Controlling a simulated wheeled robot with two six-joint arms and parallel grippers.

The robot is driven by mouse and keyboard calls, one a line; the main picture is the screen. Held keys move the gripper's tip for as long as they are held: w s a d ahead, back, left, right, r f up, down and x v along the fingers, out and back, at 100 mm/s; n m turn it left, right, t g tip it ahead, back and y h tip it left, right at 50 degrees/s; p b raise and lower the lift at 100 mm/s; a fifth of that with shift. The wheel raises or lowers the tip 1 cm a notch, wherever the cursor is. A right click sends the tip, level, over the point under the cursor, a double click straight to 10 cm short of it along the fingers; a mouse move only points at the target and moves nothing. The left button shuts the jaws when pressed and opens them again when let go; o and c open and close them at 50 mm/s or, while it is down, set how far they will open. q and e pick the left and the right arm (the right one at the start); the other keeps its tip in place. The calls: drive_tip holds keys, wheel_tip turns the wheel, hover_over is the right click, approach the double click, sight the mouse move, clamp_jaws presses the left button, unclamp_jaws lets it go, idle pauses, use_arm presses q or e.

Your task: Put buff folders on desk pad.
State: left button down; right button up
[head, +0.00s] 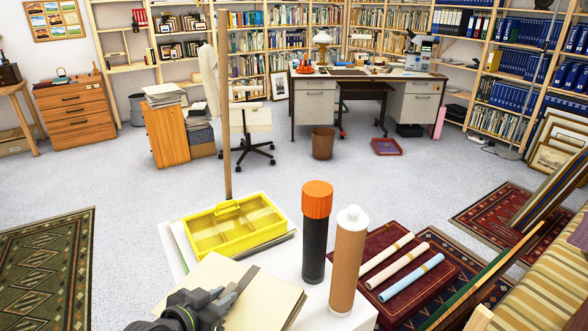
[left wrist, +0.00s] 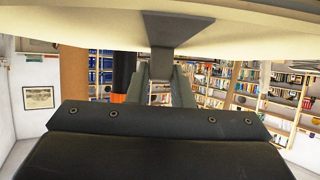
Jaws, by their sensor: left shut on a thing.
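The buff folders (head: 262,303) are a pale cream stack, flat and slightly turned, at the bottom of the head view. My left gripper (head: 236,291) is shut on them, with one dark finger lying across the top. In the left wrist view the folders (left wrist: 250,25) span the top of the picture, with the gripper (left wrist: 172,32) at their edge. Whether they touch the white surface beneath is hard to tell. The desk pad appears to be the dark flat mat (head: 348,72) on the far desk (head: 417,87). My right gripper is not in view.
Close by are a yellow tray (head: 205,250), an orange-capped black tube (head: 315,235), a brown tube (head: 347,265) and rolled prints on a red box (head: 395,298). Open carpet (head: 330,175) leads to the desk, with an office chair (head: 250,122) and a bin (head: 323,143) before it.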

use_arm(q)
drive_tip(key=s+r+m, duration=0.1)
drive_tip(key=r, duration=0.1)
drive_tip(key=s+a+r+g+h+p, duration=0.1)
drive_tip(key=r, duration=0.1)
drive_tip(key=s+a+r+m+h+p, duration=0.1)
drive_tip(key=r, duration=0.1)
drive_tip(key=shift+s+a+m, duration=0.15)
drive_tip(key=shift+a+m, duration=0.05)
drive_tip(key=shift+m, duration=0.1)
drive_tip(key=s+r+m+g+h+p, duration=0.1)
drive_tip(key=s+r+m+g+h, duration=0.2)
drive_tip(key=s+r, duration=0.2)
drive_tip(key=shift+s+a+r+p, duration=0.2)
drive_tip(key=shift+s+r+p, duration=0.2)
drive_tip(key=shift+s, duration=0.25)
